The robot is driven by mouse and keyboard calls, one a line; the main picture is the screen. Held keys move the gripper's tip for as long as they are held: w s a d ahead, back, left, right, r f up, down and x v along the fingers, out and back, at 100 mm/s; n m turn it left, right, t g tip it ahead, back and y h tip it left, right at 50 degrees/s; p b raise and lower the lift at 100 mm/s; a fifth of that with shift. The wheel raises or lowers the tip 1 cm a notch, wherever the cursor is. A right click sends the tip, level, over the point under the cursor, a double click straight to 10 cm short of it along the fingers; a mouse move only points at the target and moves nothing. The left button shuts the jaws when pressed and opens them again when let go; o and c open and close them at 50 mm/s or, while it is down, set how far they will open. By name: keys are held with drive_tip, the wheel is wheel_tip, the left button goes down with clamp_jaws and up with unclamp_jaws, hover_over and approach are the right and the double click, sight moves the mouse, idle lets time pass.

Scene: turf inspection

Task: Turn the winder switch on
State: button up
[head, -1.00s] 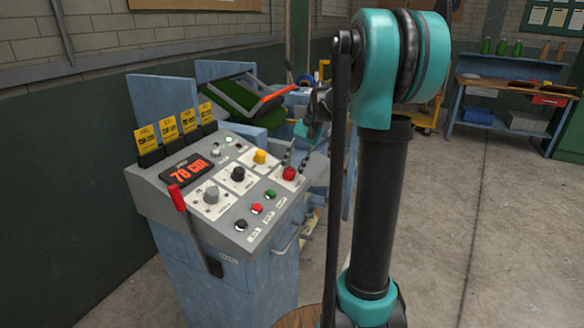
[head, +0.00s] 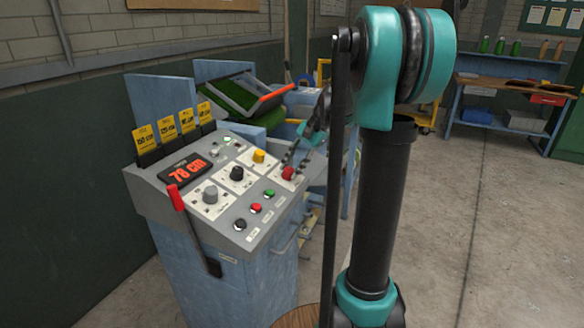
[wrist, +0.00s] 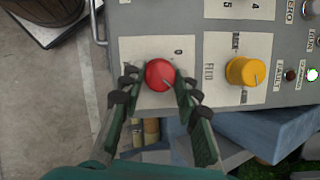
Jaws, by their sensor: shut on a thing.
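The red rotary knob (wrist: 159,75), which I take as the winder switch, sits on a pale plate at the console's edge. A "0" is printed beside it, and a small mark on its face points to the lower right. In the head view the red knob (head: 288,173) is at the right side of the sloped panel. My gripper (wrist: 157,80) has a dark finger on either side of the knob and is shut on it. In the head view my gripper (head: 298,156) is partly blurred against the machine behind.
The yellow feed knob (wrist: 248,71) is close beside the red one. The grey console (head: 150,198) also carries a black knob (head: 237,174), push buttons, a red-handled lever (head: 177,198) and a display reading 78 cm. A lit lamp (wrist: 312,74) shows near the fault lamp.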

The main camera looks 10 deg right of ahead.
drive_tip(key=o, duration=1.2)
drive_tip(key=shift+c, duration=0.2)
drive_tip(key=shift+r, duration=0.1)
drive_tip(key=v, duration=1.2)
drive_tip(key=shift+d, duration=0.15)
